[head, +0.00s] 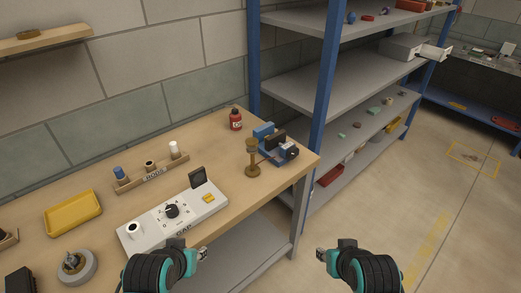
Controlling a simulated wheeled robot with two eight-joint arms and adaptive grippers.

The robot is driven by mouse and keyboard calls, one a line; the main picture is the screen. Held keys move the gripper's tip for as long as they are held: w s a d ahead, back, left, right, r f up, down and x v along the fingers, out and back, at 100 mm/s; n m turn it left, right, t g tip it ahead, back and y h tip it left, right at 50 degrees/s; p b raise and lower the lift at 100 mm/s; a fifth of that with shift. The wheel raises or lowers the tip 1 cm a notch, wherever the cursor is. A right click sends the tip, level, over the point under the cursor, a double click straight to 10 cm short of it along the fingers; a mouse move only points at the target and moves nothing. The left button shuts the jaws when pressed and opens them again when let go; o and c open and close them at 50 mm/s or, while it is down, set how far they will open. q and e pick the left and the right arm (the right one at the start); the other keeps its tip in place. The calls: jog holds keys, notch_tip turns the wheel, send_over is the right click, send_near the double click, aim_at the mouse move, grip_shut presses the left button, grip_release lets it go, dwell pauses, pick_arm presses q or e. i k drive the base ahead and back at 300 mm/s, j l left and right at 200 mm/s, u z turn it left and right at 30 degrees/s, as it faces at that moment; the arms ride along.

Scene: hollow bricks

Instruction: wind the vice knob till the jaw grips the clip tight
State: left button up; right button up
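A small blue vice (264,131) with dark jaw parts stands at the right end of the wooden bench. A blue block with a dark round part, perhaps the knob (293,153), is at its front right. I cannot make out the clip for certain at this size. My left gripper (203,254) is low in the view at the bench's front edge, left of the vice and apart from it. My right gripper (320,254) is over the floor, right of the bench and apart from the vice. Whether either is open or shut is too small to tell.
A brass-coloured stand (252,160) is close in front of the vice. A red bottle (235,120) stands behind. A white panel (178,213) with a dial, a peg rack (152,180) and a yellow tray (72,214) lie left. A blue-posted shelf (323,95) rises behind the bench.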

aim_at(293, 151)
jog(key=i+l+u, duration=0.1)
jog(key=u, duration=0.35)
jog(key=i+l+u, duration=0.1)
jog(key=l+u, duration=0.15)
jog(key=u, duration=0.15)
jog(key=l+u, duration=0.25)
jog(key=u, duration=0.2)
jog(key=l+u, duration=0.2)
jog(key=u, duration=0.25)
jog(key=l+u, duration=0.25)
jog(key=u, duration=0.15)
